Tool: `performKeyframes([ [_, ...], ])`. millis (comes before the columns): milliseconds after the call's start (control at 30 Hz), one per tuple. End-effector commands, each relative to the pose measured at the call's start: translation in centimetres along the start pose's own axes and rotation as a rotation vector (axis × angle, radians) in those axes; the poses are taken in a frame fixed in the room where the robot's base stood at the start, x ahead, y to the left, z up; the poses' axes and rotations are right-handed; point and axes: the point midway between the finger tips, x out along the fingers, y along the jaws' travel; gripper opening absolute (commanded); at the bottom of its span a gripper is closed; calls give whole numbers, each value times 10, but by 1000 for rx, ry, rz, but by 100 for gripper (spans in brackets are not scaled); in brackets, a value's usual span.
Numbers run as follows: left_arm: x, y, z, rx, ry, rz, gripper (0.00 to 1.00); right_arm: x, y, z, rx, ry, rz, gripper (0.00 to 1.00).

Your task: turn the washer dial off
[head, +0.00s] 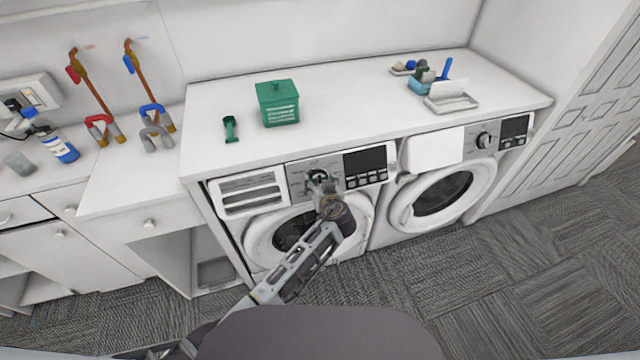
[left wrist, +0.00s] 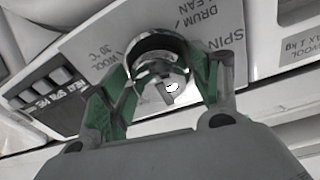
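The left washer (head: 262,238) stands under the white counter, with a grey control panel. Its dial (left wrist: 158,48), a round metallic knob with a dark rim, fills the top middle of the left wrist view. My left gripper (head: 322,186) is at this dial and covers part of it in the head view. In the left wrist view its two green-padded fingers (left wrist: 163,72) stand apart, one on each side of the dial. I see no clear gap, but cannot tell whether they press on it. The dial's pointer setting is not readable. My right gripper is not in view.
A second washer (head: 445,196) with its own dial (head: 485,140) stands to the right. Open carpet (head: 520,270) lies in front.

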Motion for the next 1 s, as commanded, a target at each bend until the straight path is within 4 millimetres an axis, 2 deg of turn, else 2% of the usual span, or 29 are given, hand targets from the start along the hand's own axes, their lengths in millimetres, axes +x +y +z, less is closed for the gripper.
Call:
performKeyframes([
  [567,-4,0,2,1,-2,0,76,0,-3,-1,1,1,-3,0],
  [767,-17,0,2,0,-2,0,76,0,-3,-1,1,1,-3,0],
  [1000,-43,0,2,-1,-3,0,76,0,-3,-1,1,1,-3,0],
])
